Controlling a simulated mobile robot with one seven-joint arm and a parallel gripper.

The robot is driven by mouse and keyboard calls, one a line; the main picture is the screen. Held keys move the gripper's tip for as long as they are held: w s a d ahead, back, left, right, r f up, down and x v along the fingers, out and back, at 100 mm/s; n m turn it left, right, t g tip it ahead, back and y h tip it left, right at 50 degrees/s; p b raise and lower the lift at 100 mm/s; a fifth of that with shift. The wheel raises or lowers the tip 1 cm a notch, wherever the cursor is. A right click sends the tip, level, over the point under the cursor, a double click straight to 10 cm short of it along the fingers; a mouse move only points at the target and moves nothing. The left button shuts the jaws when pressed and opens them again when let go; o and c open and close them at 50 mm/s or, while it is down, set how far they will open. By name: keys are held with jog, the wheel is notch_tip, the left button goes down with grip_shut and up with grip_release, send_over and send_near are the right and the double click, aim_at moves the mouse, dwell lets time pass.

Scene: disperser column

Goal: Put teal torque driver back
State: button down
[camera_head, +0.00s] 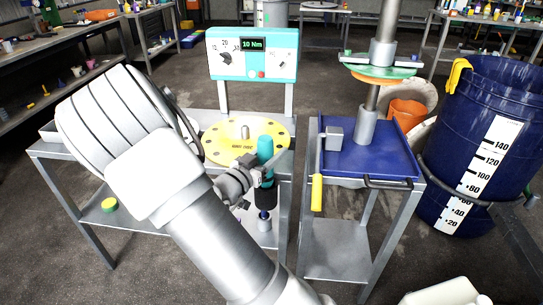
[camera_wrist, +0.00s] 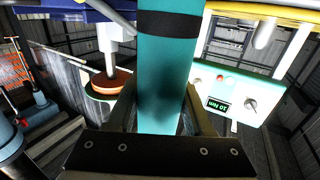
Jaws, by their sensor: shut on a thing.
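The teal torque driver (camera_head: 265,148) is held by my gripper (camera_head: 262,176) in front of the yellow round plate. It stands roughly upright, with a teal upper part and a dark lower part reaching down past the table's front edge. In the wrist view the teal driver (camera_wrist: 163,85) with a black band fills the middle. My gripper's fingers (camera_wrist: 163,118) close on it from both sides. A teal and white control box (camera_head: 252,54) reading 10 Nm stands behind the plate. No holder for the driver can be made out.
The yellow plate (camera_head: 222,140) with bolt holes and a central stub lies on the left table. A blue-topped table (camera_head: 375,158) with a column and yellow-handled lever (camera_head: 317,190) stands to the right. A blue barrel (camera_head: 490,115) is at far right. A gap separates the tables.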

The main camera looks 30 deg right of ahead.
jog(key=shift+f, duration=0.25)
jog(key=shift+c, duration=1.5)
grip_release()
